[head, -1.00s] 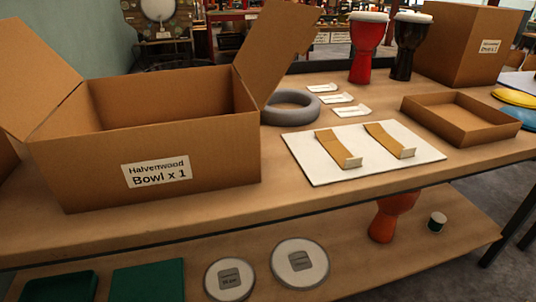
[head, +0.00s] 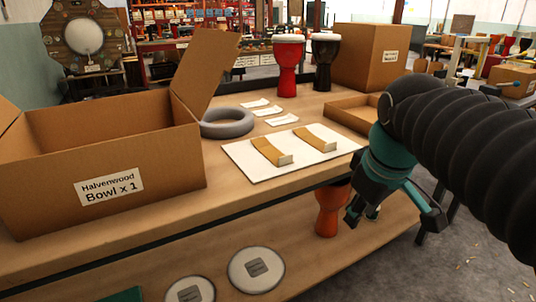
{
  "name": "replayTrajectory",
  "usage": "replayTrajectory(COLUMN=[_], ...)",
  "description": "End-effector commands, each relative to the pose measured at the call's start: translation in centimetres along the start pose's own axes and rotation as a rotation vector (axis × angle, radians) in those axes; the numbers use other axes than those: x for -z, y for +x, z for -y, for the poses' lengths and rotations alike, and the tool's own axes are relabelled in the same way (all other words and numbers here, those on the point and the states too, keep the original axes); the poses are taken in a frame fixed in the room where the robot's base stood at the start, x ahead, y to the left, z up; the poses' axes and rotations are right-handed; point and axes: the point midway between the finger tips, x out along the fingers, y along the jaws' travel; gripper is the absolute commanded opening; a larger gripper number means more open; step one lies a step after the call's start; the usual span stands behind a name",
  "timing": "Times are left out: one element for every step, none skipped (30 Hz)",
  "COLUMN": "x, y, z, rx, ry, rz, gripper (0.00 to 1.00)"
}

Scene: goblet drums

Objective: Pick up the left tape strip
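The left tape strip (head: 268,150) is a tan strip with a pale upturned near end. It lies on a white board (head: 240,152) on the wooden table. A second, similar tape strip (head: 313,138) lies to its right on the same board. My gripper (head: 388,222) hangs in front of the table's front edge, right of and lower than the board. Its two teal and black fingers are spread apart and nothing shows between them. It is clear of both strips.
An open cardboard box (head: 110,165) stands at the left, beside a grey ring (head: 227,122). Labels (head: 268,110) lie behind the board. A shallow cardboard tray (head: 352,113) is to the right. Red (head: 288,65) and black (head: 325,60) goblet drums stand behind. A lower shelf (head: 310,262) holds an orange drum (head: 330,208).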

Motion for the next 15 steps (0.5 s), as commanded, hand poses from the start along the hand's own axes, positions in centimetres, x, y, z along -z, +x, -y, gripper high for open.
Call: replayTrajectory(x=[2.1,3.2,4.7,5.8,6.9,8.3,9.4,10.5,11.9,12.9,14.0,15.3,16.3,17.2,18.4], y=[-0.4,-0.7,-1.1,-1.3,-1.6,-1.8,-2.0,-2.0,-2.2,-2.2,-2.2,-2.2,-2.1,-2.0,-1.9], z=[-0.6,-0.8,-1.1,-1.3,-1.6,-1.8,-1.9,-2.0,-2.2,-2.2,-2.3,-2.3,-2.2,-2.2,-2.1], rx=[0.018,0.029,0.044,0.057,0.068,0.085,0.098,0.111,0.129,0.143,0.158,0.178,0.193,0.209,0.229], ry=[-0.094,-0.154,-0.235,-0.295,-0.355,-0.435,-0.496,-0.555,-0.636,-0.696,-0.757,-0.836,-0.896,-0.954,-1.029], rz=[0.016,0.026,0.037,0.046,0.053,0.062,0.068,0.074,0.082,0.086,0.090,0.096,0.099,0.102,0.104], gripper=[0.33,0.33,0.33,0.33,0.33,0.33,0.33,0.33,0.33,0.33,0.33,0.33,0.33,0.33,0.33])
